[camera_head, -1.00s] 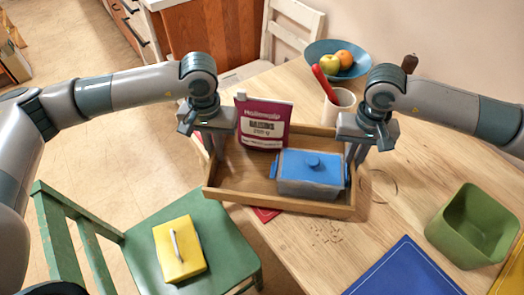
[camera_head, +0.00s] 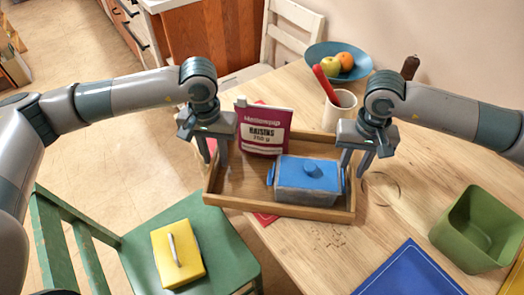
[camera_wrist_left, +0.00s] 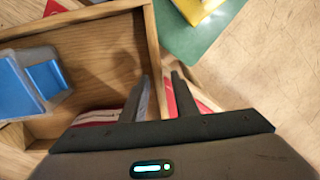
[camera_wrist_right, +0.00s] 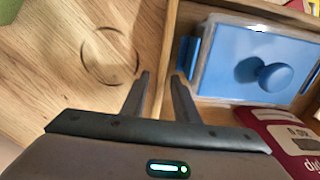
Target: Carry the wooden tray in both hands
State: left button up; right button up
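The wooden tray (camera_head: 285,207) rests flat at the table's left edge, its left end sticking out past the edge. In it stand a dark red raisins packet (camera_head: 262,130), upright at the back, and a lidded blue-and-grey dish (camera_head: 307,180). My left gripper (camera_head: 216,162) is open around the tray's left wall, one finger on each side with gaps; the wall also shows in the left wrist view (camera_wrist_left: 152,45). My right gripper (camera_head: 357,174) is open, its spread fingers astride the right wall, which shows in the right wrist view (camera_wrist_right: 168,60).
A red cloth (camera_head: 265,218) lies partly under the tray. A cup with a red-handled utensil (camera_head: 338,108) and a fruit bowl (camera_head: 339,60) stand behind. A green bin (camera_head: 478,230) and blue mat (camera_head: 412,270) are at right. A green chair (camera_head: 215,235) holds a yellow box (camera_head: 177,255).

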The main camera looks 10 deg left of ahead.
pick_arm(q)
notch_tip(320, 180, up, 12)
jog(key=shift+f, duration=0.15)
dwell(0.4)
pick_arm(e)
jog(key=shift+r, duration=0.1)
notch_tip(320, 180, up, 12)
dwell(0.8)
pick_arm(q)
jog(key=shift+s, duration=0.1)
dwell(0.4)
